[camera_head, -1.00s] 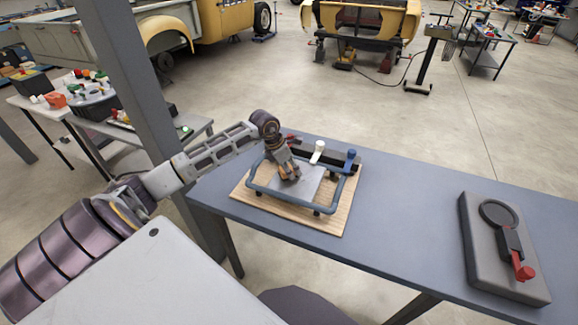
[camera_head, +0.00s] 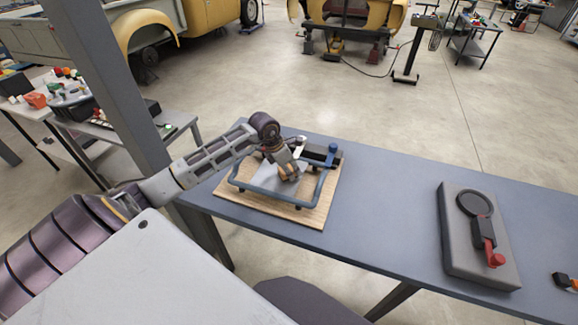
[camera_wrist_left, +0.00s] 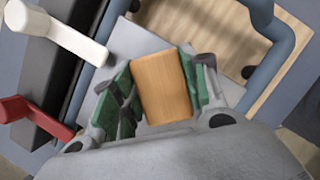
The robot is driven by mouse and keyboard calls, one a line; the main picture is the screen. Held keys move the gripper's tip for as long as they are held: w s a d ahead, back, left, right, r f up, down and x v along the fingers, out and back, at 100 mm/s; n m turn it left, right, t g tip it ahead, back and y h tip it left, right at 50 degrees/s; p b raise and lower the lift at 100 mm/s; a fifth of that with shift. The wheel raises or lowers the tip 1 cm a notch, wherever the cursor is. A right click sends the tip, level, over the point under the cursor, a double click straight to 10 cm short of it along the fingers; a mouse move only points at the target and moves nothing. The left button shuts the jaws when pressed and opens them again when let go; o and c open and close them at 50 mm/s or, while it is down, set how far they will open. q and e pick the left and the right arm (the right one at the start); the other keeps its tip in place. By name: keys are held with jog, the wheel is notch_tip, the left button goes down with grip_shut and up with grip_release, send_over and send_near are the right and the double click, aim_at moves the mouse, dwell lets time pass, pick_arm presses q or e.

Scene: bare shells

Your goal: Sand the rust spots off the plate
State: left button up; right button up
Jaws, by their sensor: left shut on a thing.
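The grey metal plate (camera_head: 272,180) lies inside a blue tubular frame (camera_head: 262,192) on a wooden board (camera_head: 312,212). My left gripper (camera_head: 288,172) is over the plate, pointing down. It is shut on a wooden sanding block (camera_wrist_left: 166,88), which shows between the green-padded fingers in the left wrist view. The block is over the plate; I cannot tell whether it touches it. The plate also shows in the left wrist view (camera_wrist_left: 150,42). Any rust spots are hidden or too small to make out. My right gripper is not in view.
A black bar with a white lever (camera_wrist_left: 58,28), a red lever (camera_wrist_left: 35,115) and a blue knob (camera_head: 332,150) lines the plate's far side. A grey box with a red handle (camera_head: 493,258) is at right. The blue table (camera_head: 390,205) is clear between.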

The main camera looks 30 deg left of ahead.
pick_arm(q)
jog(key=shift+w+d, duration=0.15)
jog(key=shift+d, duration=0.85)
jog(key=shift+d+p, duration=0.1)
jog(key=shift+p, duration=0.3)
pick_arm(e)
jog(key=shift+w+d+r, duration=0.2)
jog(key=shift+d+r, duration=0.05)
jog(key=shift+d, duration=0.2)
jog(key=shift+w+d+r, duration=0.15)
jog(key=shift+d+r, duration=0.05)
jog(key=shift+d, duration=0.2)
